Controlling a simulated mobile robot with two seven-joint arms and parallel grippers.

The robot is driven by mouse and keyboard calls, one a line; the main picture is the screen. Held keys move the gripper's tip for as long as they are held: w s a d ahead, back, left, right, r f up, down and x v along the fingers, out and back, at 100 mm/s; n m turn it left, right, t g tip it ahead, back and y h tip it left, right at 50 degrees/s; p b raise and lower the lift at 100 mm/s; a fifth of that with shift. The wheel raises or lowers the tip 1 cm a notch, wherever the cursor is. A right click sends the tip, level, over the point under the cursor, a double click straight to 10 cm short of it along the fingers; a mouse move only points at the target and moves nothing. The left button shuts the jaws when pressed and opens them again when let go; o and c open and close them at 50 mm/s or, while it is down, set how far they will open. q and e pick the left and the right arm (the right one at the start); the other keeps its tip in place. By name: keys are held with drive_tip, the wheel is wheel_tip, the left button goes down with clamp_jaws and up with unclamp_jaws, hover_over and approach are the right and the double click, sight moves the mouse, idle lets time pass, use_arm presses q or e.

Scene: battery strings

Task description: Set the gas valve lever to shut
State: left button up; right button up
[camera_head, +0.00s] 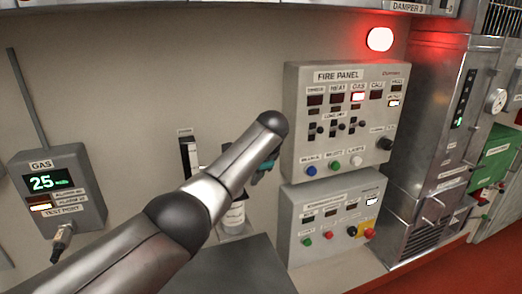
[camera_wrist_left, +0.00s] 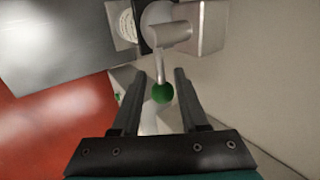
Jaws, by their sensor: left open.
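In the left wrist view, a short metal rod with a green ball knob (camera_wrist_left: 162,92) on its end comes from a round grey body (camera_wrist_left: 168,32). It looks like the valve lever, but no label on it is readable. My left gripper (camera_wrist_left: 158,76) is open, with one finger on each side of the rod and knob. I see gaps between the knob and both fingers; its depth relative to the fingertips is hard to judge. In the head view, my left arm hides the lever and most of the gripper; only a teal part (camera_head: 265,167) shows. My right gripper is not in view.
A gas meter (camera_head: 70,160) reading 25 hangs at left. A white bottle (camera_head: 233,214) stands behind my arm. Metal cabinets (camera_head: 430,120) stand at right.

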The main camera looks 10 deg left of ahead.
use_arm(q)
drive_tip(key=b+v, duration=0.1)
drive_tip(key=v, duration=0.9)
drive_tip(key=shift+r, duration=0.2)
